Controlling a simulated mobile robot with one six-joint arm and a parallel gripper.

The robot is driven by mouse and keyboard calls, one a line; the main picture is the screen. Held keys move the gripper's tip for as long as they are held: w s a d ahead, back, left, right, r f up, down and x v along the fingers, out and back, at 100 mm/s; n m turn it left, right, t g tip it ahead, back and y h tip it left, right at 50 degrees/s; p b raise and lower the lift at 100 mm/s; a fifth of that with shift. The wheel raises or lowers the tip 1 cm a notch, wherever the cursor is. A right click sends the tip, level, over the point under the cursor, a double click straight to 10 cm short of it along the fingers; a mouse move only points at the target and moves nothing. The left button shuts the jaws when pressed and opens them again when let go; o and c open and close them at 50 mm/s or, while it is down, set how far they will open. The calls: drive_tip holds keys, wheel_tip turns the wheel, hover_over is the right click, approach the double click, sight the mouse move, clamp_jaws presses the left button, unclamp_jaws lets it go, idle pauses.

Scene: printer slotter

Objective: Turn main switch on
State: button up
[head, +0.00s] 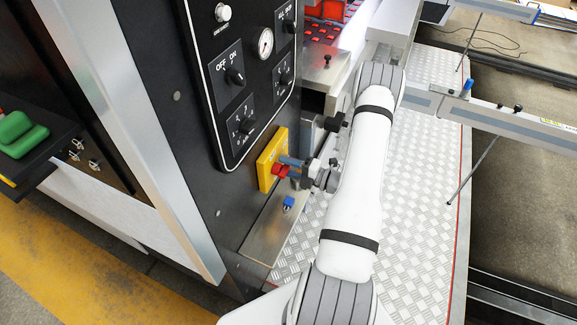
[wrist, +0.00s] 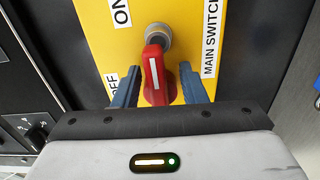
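The main switch is a red handle (wrist: 157,75) with a white line, on a yellow plate (wrist: 95,25). In the wrist view the plate reads ON at upper left, OFF at lower left and MAIN SWITCH at right. The handle stands along the picture's vertical, its broad end towards me. My gripper (wrist: 159,72) is open, one blue-grey finger on each side of the handle, with a small gap showing on both sides. In the head view the red handle (head: 282,170) is partly hidden by my gripper (head: 291,165), in front of the yellow plate (head: 267,158).
A black control panel (head: 221,125) with knobs and a gauge (head: 265,44) is above and left of the switch. A metal ledge (head: 262,238) with a blue part (head: 288,202) is below it. A treadplate walkway (head: 425,180) lies to the right.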

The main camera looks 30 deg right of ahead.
drive_tip(key=shift+d, duration=0.15)
drive_tip(key=b+v, duration=0.1)
drive_tip(key=v, duration=0.6)
drive_tip(key=shift+s+d+b, duration=0.15)
drive_tip(key=shift+s+b, duration=0.1)
drive_tip(key=shift+b, duration=0.05)
